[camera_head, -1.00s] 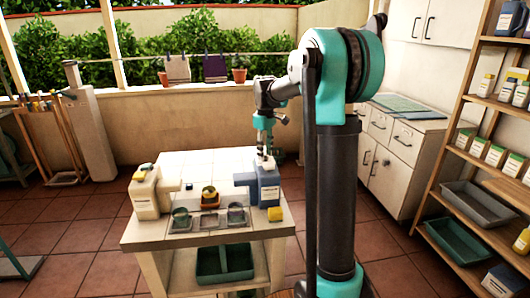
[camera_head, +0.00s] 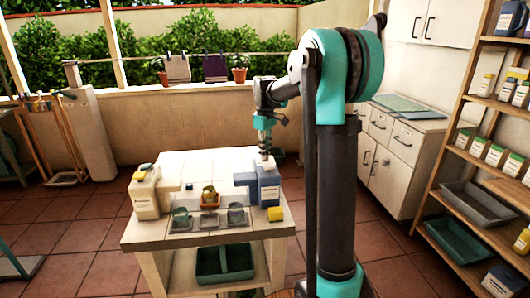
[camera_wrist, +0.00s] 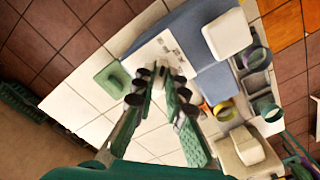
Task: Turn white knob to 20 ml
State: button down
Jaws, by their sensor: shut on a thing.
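The blue dispenser (camera_head: 269,187) stands at the right of the tiled table, with a white label on its front. In the wrist view, a white panel with small dark marks (camera_wrist: 153,52) lies on its blue body (camera_wrist: 215,88). A small pale knob (camera_wrist: 162,69) shows at this panel, mostly hidden by the fingers. My gripper (camera_wrist: 160,84) is over the panel with its dark fingertips on both sides of the knob, shut on it. In the head view, my gripper (camera_head: 264,150) points down onto the dispenser's top. The marks are too small to read.
A cream dispenser (camera_head: 145,192) stands at the table's left. A yellow block (camera_head: 276,214) sits at the front right. A green item (camera_wrist: 112,77) lies beside the dispenser.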

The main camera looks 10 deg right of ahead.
jog(key=m, duration=0.4)
jog(key=shift+m, duration=2.2)
jog(key=c, duration=1.6)
grip_release()
jog(key=shift+o, duration=0.2)
jog(key=shift+r, duration=0.1)
notch_tip(320, 180, up, 12)
jog(key=shift+s, duration=0.1)
